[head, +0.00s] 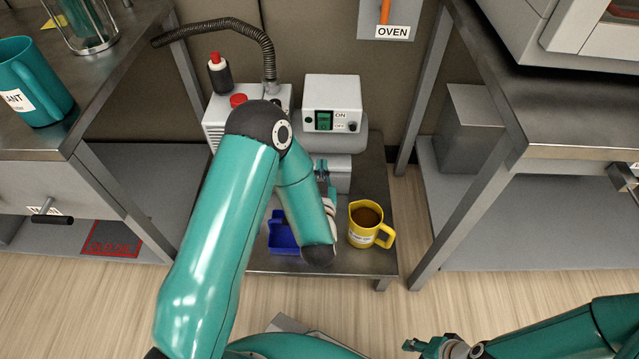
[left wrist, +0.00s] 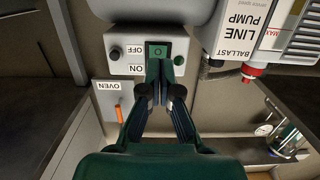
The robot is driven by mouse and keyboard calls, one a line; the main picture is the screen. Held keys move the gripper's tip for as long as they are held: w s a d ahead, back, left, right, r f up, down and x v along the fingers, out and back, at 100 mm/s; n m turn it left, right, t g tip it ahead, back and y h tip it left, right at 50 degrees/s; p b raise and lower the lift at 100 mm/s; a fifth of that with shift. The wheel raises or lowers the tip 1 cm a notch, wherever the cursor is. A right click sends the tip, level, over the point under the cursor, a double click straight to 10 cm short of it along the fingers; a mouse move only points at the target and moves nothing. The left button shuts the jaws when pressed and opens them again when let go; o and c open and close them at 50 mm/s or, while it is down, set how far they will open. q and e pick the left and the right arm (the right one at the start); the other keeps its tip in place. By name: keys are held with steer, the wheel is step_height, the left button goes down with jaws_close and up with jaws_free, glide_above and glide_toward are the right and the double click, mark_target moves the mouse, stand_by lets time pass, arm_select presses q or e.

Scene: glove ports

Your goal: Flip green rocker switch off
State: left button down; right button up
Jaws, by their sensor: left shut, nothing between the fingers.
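The green rocker switch (head: 323,121) is on the front of a white control box (head: 333,92), beside its ON and OFF labels. It also shows in the left wrist view (left wrist: 158,51), where the labels are upside down. Which way it is tipped I cannot tell for sure. My left gripper (head: 322,168) is shut and empty, in front of and below the box in the head view. In the left wrist view its fingertips (left wrist: 158,78) point at the switch; contact is not clear. My right gripper (head: 424,346) is low in the head view, far from the box.
A yellow mug (head: 360,238) with brown liquid and a blue bin (head: 281,237) stand on the low table below my left arm. A pump (left wrist: 265,30) with a hose stands beside the box. An OVEN panel (head: 387,22) is on the wall. Metal benches flank both sides.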

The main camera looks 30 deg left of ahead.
arm_select(q)
steer(key=shift+s+d+f, duration=0.15)
steer(key=shift+s+d, duration=0.15)
steer(key=shift+s, duration=0.35)
steer(key=shift+s+d+f, duration=0.15)
steer(key=shift+s+d, duration=0.2)
steer(key=shift+s, duration=0.25)
steer(key=shift+s+d+f, duration=0.15)
steer(key=shift+s+d, duration=0.15)
steer(key=shift+s, duration=0.35)
steer(key=shift+a, duration=0.15)
steer(key=s+d+f+g+h, duration=0.1)
steer(key=s+f+g+h, duration=0.15)
steer(key=f, duration=0.35)
steer(key=s+d+f+g+h, duration=0.2)
steer(key=f+g+h, duration=0.15)
steer(key=f, duration=0.25)
steer(key=s+d+f+m+g+h, duration=0.2)
steer(key=s+d+g+h, duration=0.15)
steer(key=s, duration=0.45)
steer(key=s+d+f+m+g+h, duration=0.1)
steer(key=s+d+f+g+h, duration=0.1)
steer(key=s+d+g, duration=0.45)
step_height(320, 180, up, 32)
steer(key=s+a+t+p, duration=0.1)
steer(key=p, duration=3.1)
steer(key=shift+s+a+t, duration=0.15)
steer(key=shift+s+t, duration=0.05)
steer(key=shift+t, duration=0.1)
steer(key=shift+f, duration=0.15)
